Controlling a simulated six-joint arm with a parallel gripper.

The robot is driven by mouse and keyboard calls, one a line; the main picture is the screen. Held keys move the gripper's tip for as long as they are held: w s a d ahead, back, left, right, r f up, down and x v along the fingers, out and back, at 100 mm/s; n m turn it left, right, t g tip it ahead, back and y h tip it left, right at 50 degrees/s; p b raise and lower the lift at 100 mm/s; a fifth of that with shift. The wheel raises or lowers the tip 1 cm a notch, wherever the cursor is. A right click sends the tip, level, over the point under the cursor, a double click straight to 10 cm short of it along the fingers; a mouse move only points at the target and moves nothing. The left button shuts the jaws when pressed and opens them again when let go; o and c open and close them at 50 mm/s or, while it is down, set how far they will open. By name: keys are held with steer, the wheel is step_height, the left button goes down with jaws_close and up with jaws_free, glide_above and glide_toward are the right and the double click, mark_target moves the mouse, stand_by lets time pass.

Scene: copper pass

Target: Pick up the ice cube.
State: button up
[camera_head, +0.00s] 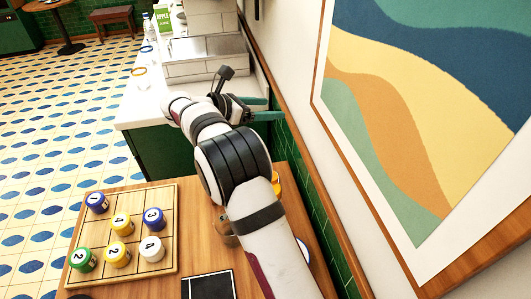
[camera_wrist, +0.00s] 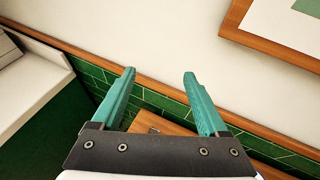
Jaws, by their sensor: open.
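I cannot make out an ice cube in either view; my arm hides part of the wooden table in the head view. My gripper (camera_head: 272,108) is open and empty, held out beside the wall beyond the table's far end. In the wrist view its two teal fingers (camera_wrist: 160,75) are spread apart, with the wall and green tiles behind them. A corner of the wooden table shows low between the fingers, with a small unclear object (camera_wrist: 153,130) on it.
A wooden board (camera_head: 165,226) with several numbered pieces lies on the table (camera_head: 197,205). A dark square (camera_head: 208,286) and an orange item (camera_head: 277,184) are near my arm. A white counter (camera_head: 145,108) holds a metal bin (camera_head: 205,68), bottle and green carton. A framed picture (camera_head: 420,90) hangs right.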

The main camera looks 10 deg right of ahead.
steer(key=f, duration=2.5)
steer(key=shift+s+d+f, duration=0.1)
steer(key=shift+s+d, duration=0.05)
steer(key=shift+s, duration=0.1)
steer(key=shift+w+d+f, duration=0.2)
steer(key=shift+d+f, duration=0.25)
steer(key=shift+d, duration=0.1)
steer(key=shift+w+d+f, duration=0.2)
steer(key=shift+d+f, duration=0.2)
steer(key=shift+d, duration=0.1)
steer(key=shift+w+d+f, duration=0.1)
steer(key=shift+w+d, duration=0.05)
steer(key=shift+d, duration=0.1)
jaws_close()
